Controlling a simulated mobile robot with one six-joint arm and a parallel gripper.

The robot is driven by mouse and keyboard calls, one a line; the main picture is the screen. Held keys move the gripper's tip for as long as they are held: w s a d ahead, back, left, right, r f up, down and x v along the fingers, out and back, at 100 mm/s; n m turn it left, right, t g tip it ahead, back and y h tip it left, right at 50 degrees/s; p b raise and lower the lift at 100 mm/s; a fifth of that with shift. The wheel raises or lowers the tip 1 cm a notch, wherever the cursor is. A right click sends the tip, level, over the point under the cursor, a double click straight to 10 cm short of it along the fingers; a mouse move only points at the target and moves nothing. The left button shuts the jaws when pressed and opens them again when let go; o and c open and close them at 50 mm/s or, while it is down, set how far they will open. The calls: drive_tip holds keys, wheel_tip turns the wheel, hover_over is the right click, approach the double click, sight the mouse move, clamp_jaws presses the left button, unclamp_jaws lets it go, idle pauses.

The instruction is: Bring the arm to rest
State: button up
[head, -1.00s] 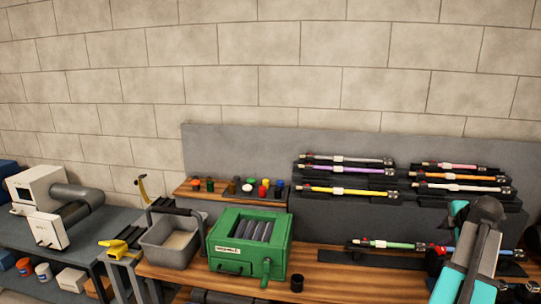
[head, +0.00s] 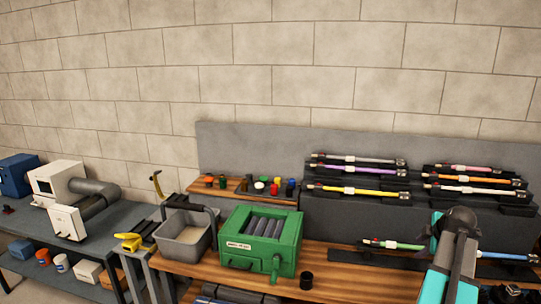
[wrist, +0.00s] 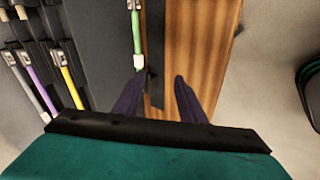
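My arm (head: 450,266), teal and grey with a dark joint, stands at the lower right of the head view, in front of the right part of the wooden bench. In the wrist view my gripper (wrist: 159,78) shows two dark fingers spread apart with nothing between them. A green brush (wrist: 137,35) lies beyond the left finger, apart from it. The fingers are over the bench top (wrist: 195,50). In the head view I cannot make out the fingertips.
Several coloured brushes, such as the yellow one (head: 365,191), lie on dark racks. A grey table (head: 100,222) with white equipment is at left.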

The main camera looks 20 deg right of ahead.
drive_tip(key=w+a+f+m+g+y, duration=0.1)
drive_tip(key=w+a+f, duration=0.45)
drive_tip(key=a, duration=0.45)
drive_tip(key=w+a+f+m+g+y, duration=0.1)
drive_tip(key=w+a+f+m, duration=0.1)
drive_tip(key=w+a+f, duration=0.5)
drive_tip(key=w+a+f+m+y, duration=0.15)
drive_tip(key=a+f, duration=0.25)
drive_tip(key=a, duration=0.8)
drive_tip(key=s+a+f+m+g, duration=0.15)
drive_tip(key=a+f, duration=0.35)
drive_tip(key=a, duration=0.6)
drive_tip(key=s+a+f+m+g, duration=0.1)
drive_tip(key=s+a+f+m, duration=0.3)
drive_tip(key=a, duration=0.6)
drive_tip(key=s+a+f+n+g, duration=0.1)
drive_tip(key=a+f+g, duration=0.1)
drive_tip(key=a+f, duration=0.7)
drive_tip(key=s+a+f+g+b, duration=0.1)
drive_tip(key=s+f+g+b, duration=0.4)
drive_tip(key=s+f, duration=2)
drive_tip(key=b, duration=0.5)
drive_tip(key=shift+a+f, duration=0.15)
drive_tip(key=shift+a, duration=0.1)
